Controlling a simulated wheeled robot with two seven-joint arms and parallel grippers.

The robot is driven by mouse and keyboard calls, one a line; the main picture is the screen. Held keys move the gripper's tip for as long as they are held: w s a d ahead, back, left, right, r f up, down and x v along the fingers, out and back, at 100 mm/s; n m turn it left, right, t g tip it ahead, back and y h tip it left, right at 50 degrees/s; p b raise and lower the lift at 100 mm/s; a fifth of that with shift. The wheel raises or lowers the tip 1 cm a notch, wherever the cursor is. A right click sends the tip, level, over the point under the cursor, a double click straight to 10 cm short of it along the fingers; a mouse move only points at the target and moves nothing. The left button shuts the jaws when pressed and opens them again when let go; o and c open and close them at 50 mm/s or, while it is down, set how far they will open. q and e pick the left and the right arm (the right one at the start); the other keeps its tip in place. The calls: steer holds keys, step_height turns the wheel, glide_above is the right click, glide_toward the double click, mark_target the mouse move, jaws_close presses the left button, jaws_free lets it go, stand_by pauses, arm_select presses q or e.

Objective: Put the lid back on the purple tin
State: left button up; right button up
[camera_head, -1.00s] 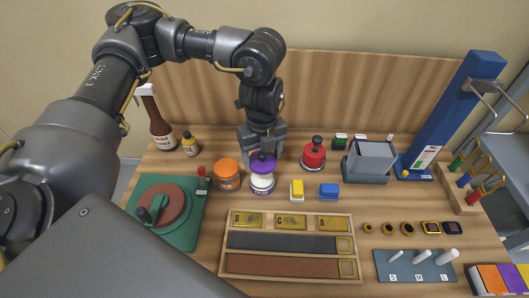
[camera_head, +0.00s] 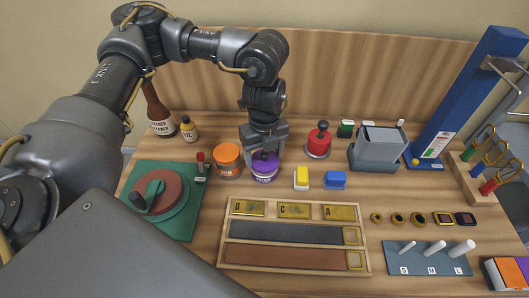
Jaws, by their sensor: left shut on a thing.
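The purple tin (camera_head: 264,178) stands upright on the table in the middle of the head view, beside an orange tin. My left gripper (camera_head: 264,155) points down directly over it, shut on the purple lid (camera_head: 264,163). The lid is level at the top of the tin and lined up with it. The fingers partly hide the lid, and I cannot tell whether it is fully seated. My right gripper is not in view.
The orange tin (camera_head: 228,160) stands close on the left. A red-based stamp (camera_head: 318,142) is to the right. Yellow (camera_head: 302,178) and blue (camera_head: 336,180) blocks sit at front right. A wooden tray (camera_head: 365,240) lies in front.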

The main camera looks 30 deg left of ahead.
arm_select(q)
steer(key=shift+p, duration=0.4)
stand_by(0.9)
steer(key=shift+f+p, duration=0.15)
steer(key=shift+p, duration=0.2)
stand_by(1.3)
steer(key=o, duration=1.1)
steer(key=shift+o, duration=0.2)
steer(key=shift+r+p, duration=3.45)
steer(key=shift+r, duration=0.1)
